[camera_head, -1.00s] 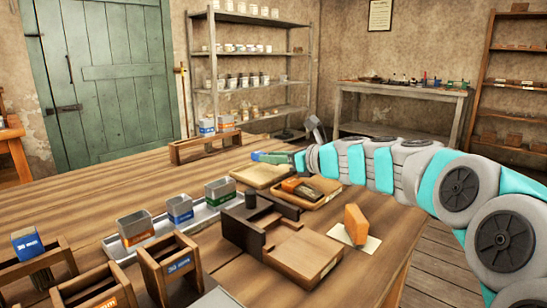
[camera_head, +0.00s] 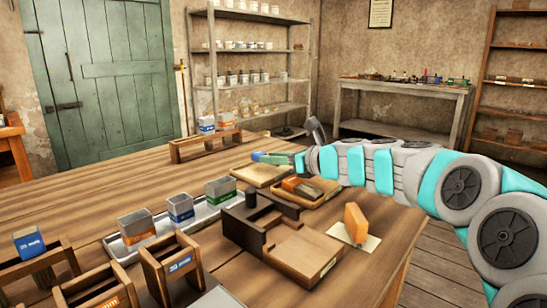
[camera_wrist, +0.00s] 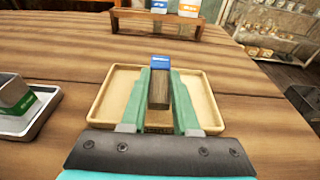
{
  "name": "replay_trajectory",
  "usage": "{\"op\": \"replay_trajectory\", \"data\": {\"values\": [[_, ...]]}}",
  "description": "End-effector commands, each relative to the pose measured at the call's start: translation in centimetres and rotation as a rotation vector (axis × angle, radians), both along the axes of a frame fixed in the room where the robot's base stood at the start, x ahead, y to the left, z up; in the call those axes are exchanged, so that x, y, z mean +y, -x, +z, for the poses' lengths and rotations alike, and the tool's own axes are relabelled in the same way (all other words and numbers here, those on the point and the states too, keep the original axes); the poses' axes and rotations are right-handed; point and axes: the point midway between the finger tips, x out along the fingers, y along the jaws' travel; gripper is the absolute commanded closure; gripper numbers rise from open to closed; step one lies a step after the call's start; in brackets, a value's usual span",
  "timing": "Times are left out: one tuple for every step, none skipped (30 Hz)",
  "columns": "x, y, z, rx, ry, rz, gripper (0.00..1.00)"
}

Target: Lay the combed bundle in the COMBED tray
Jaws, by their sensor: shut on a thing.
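My gripper (camera_wrist: 160,80) has its two green fingers closed on the sides of a bundle (camera_wrist: 159,94) with dark brown fibres and a blue end band. The bundle points away from me, over a shallow tan wooden tray (camera_wrist: 108,106). I cannot tell whether it touches the tray floor. In the head view my gripper (camera_head: 272,158) is just above the same tray (camera_head: 258,180), at the far side of the bench items. Lettering on the tray's near edge is partly hidden and unreadable.
A second tray (camera_head: 318,200) with a dark and orange item stands close on the near side. A metal tray (camera_head: 200,222) with several labelled tins is to the left. A wooden rack (camera_head: 205,146) with two boxes stands beyond.

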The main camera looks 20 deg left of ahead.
Motion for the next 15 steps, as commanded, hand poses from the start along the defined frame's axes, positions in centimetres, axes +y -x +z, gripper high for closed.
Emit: {"op": "replay_trajectory", "data": {"values": [[0.0, 0.0, -0.3, 0.000, 0.000, 0.001, 1.00], [0.0, 0.0, -0.4, 0.000, 0.000, 0.000, 1.00], [0.0, 0.0, -0.5, 0.000, 0.000, 0.001, 1.00], [0.0, 0.0, -0.6, 0.000, 0.000, 0.001, 1.00], [0.0, 0.0, -0.7, 0.000, 0.000, 0.001, 1.00], [0.0, 0.0, -0.8, 0.000, 0.000, 0.001, 1.00], [0.0, 0.0, -0.9, -0.001, 0.000, 0.001, 1.00], [0.0, 0.0, -1.0, -0.001, 0.000, 0.001, 1.00], [0.0, 0.0, -1.1, 0.000, 0.000, 0.001, 1.00], [0.0, 0.0, -1.2, 0.000, 0.000, 0.001, 1.00], [0.0, 0.0, -1.3, 0.000, 0.000, 0.001, 1.00], [0.0, 0.0, -1.5, 0.000, 0.000, 0.001, 1.00], [0.0, 0.0, -1.6, 0.001, 0.001, 0.001, 1.00], [0.0, 0.0, -1.6, 0.001, 0.001, 0.001, 1.00], [0.0, 0.0, -1.8, 0.001, 0.001, 0.001, 1.00]]}}
